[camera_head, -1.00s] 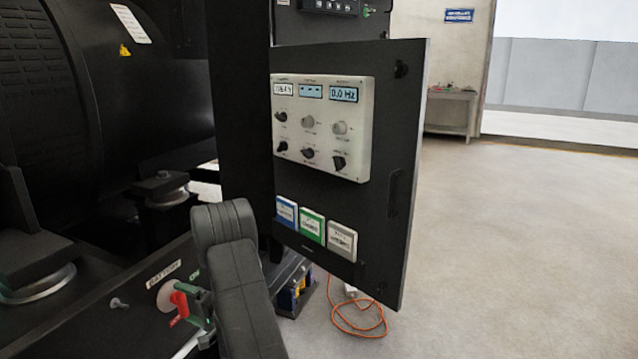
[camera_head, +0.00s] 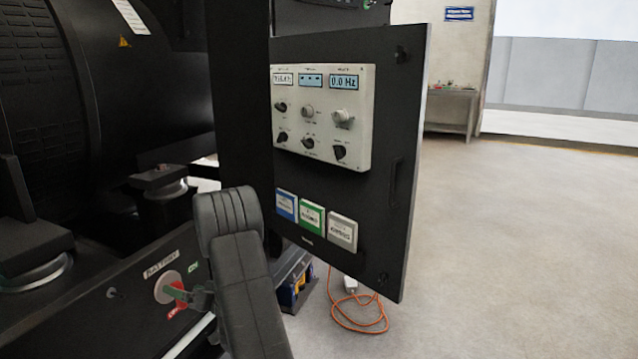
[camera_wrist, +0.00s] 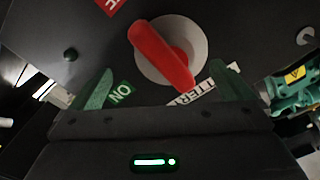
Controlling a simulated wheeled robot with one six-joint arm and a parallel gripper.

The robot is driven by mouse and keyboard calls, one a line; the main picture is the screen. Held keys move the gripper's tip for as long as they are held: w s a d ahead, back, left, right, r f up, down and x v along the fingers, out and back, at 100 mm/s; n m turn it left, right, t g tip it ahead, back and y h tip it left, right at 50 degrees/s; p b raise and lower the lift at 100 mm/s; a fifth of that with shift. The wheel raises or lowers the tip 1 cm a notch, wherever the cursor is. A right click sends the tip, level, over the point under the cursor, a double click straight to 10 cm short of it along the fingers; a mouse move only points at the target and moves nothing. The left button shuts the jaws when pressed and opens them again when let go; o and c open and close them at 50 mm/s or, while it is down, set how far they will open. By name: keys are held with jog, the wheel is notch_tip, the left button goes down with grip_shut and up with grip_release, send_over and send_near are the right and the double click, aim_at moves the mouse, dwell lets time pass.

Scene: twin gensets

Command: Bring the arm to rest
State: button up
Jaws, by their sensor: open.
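The battery switch, a red handle (camera_wrist: 163,55) on a pale round base, sits on a dark panel in the wrist view. The same switch (camera_head: 165,286) shows at lower left in the head view, partly covered by my gripper (camera_head: 190,297). In the wrist view my gripper (camera_wrist: 162,88) is open, its green fingers apart. The handle's near end lies between the fingers in the picture; I cannot tell whether they touch it. A green ON label (camera_wrist: 121,93) and a partly hidden BATTERY label (camera_wrist: 200,97) lie near the switch, with a red label (camera_wrist: 109,5) at the top.
An open cabinet door (camera_head: 405,130) with a control panel (camera_head: 320,118) stands right of my arm. An orange cable (camera_head: 358,325) lies on the floor below it. Generator machinery (camera_head: 60,90) fills the left. The floor at right is clear.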

jog(key=shift+r+n+b, duration=0.25)
jog(key=shift+n+b, duration=0.05)
jog(key=shift+n, duration=1.45)
jog(key=shift+r+n+b, duration=0.2)
jog(key=shift+n+b, duration=0.05)
jog(key=shift+n, duration=1.5)
jog(key=shift+r, duration=0.1)
